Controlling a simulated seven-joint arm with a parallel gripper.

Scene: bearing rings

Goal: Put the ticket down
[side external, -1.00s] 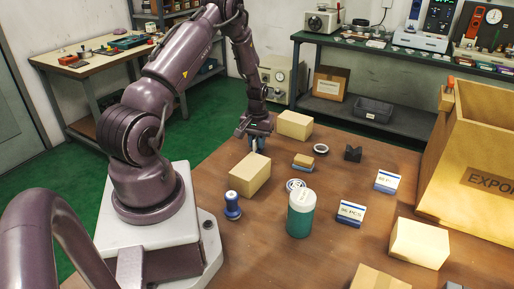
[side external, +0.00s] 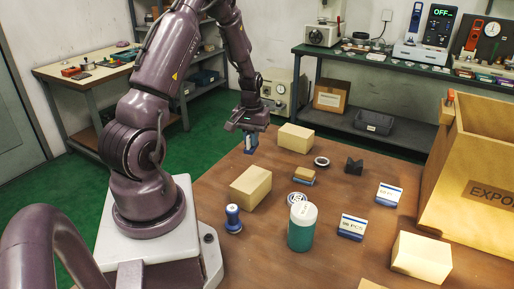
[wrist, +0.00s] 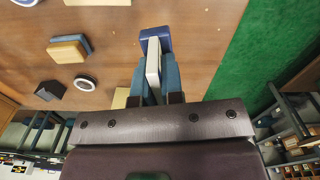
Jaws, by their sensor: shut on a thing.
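My gripper (side external: 250,147) is at the table's back-left edge, fingers pointing down. In the wrist view its blue-grey fingers (wrist: 154,80) are shut on the ticket (wrist: 153,62), a white card with a blue base (wrist: 156,38) at its far end. In the side view the ticket is hard to tell from the fingers. It appears held above the table, with bare wood showing around it in the wrist view. Two similar blue-and-white tickets stand on the table, one in the middle right (side external: 352,227) and one farther back (side external: 389,195).
A beige block (side external: 251,187) stands in front of my gripper and another (side external: 295,138) to its right. A black-and-white ring (side external: 321,162), a green jar (side external: 302,230) and a blue spool (side external: 233,219) stand nearby. A large export crate (side external: 480,190) is at the right. Green floor lies left.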

